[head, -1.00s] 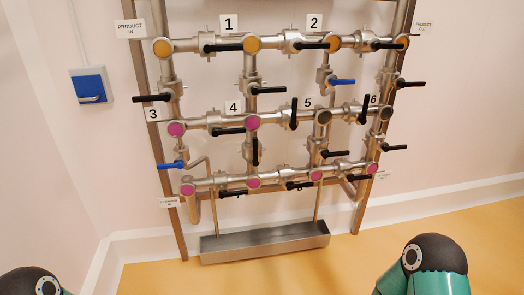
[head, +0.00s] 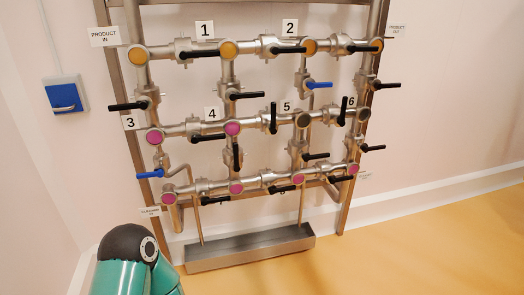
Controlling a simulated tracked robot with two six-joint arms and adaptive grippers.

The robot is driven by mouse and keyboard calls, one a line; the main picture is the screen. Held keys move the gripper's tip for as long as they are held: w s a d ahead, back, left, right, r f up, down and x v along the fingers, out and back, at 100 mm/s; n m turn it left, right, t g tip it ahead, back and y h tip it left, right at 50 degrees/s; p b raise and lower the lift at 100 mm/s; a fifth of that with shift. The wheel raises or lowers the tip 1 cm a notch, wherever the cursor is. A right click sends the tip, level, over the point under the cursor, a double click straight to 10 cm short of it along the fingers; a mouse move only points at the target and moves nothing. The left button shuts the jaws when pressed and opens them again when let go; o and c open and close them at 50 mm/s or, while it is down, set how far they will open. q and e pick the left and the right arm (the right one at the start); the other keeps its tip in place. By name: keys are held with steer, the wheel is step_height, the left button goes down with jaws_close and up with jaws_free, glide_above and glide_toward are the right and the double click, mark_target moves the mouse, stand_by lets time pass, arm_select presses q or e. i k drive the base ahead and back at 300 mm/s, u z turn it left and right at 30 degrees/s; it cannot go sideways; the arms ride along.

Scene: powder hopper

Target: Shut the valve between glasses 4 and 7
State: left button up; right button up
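The round pink glass beside label 4 (head: 232,129) sits in the middle row of the pipe frame. A vertical pipe runs down from it to another pink glass (head: 236,187) in the bottom row; I cannot read a label 7 there. On this pipe is a valve with a black lever (head: 238,155). The lever stands upright, along the pipe. Neither of my grippers is in view. Only a green and black part of my arm shows at the lower left, well apart from the valve.
Other black levers surround it, including a level one (head: 209,138) left of glass 4 and an upright one (head: 273,118) right of it. Blue levers (head: 319,85) also show. A metal trough (head: 250,250) is below the pipes. The yellow floor (head: 430,245) at the right is clear.

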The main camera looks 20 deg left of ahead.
mark_target(237, 166)
steer(key=z, duration=0.15)
steer(key=i, duration=1)
steer(key=u, duration=0.05)
